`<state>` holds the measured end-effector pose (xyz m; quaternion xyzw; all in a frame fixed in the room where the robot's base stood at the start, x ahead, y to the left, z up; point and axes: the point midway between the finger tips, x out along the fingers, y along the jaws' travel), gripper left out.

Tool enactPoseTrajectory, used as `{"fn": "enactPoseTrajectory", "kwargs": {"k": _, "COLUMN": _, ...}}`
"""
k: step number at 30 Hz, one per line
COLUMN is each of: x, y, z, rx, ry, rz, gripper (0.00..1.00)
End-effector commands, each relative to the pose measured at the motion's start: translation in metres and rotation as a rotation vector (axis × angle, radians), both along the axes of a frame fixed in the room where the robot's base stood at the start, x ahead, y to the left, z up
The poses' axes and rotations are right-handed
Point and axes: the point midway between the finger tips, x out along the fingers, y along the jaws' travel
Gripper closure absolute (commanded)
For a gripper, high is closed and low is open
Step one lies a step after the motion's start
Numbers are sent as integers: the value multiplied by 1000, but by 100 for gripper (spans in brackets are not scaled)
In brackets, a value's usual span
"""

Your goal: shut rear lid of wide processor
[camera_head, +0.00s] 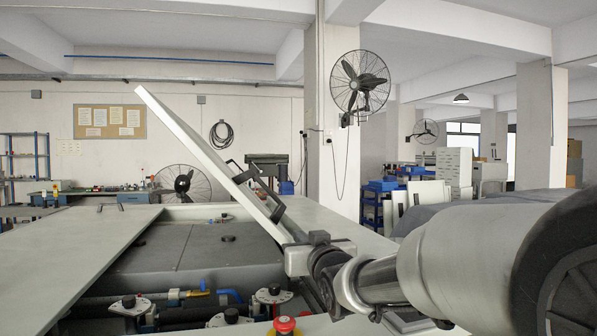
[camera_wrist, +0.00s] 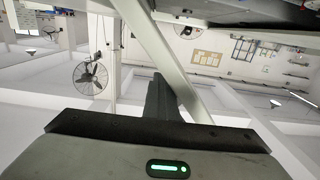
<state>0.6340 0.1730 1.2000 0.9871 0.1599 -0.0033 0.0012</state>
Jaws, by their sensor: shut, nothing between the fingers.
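The rear lid (camera_head: 205,150) is a pale flat panel in the head view. It stands open and steeply tilted, its upper end leaning left, above the processor's open bay. A black handle (camera_head: 241,177) shows on its right side. My gripper (camera_wrist: 160,95) shows in the wrist view as dark fingers, shut and empty. They are close to a pale diagonal bar, apparently the lid's edge (camera_wrist: 165,50); I cannot tell if they touch. In the head view my arm comes from the right, with its end by the lid's lower part; the fingertips are not clear there.
The open bay holds dark grey covers (camera_head: 200,250), with hoses and valves in front. A red button (camera_head: 285,325) is at the bottom. A flat pale panel (camera_head: 65,245) lies left of the bay. A workbench and fans stand farther back.

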Motion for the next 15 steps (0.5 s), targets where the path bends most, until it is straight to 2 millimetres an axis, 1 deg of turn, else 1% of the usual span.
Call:
{"fn": "enactPoseTrajectory", "kwargs": {"k": 5, "x": -2, "y": 6, "z": -7, "rx": 2, "ry": -3, "rz": 0, "gripper": 100}}
{"fn": "enactPoseTrajectory", "kwargs": {"k": 9, "x": -5, "y": 16, "z": -17, "rx": 3, "ry": -4, "rz": 0, "gripper": 100}}
{"fn": "enactPoseTrajectory", "kwargs": {"k": 15, "x": -10, "y": 29, "z": -25, "rx": 2, "ry": 1, "rz": 1, "gripper": 100}}
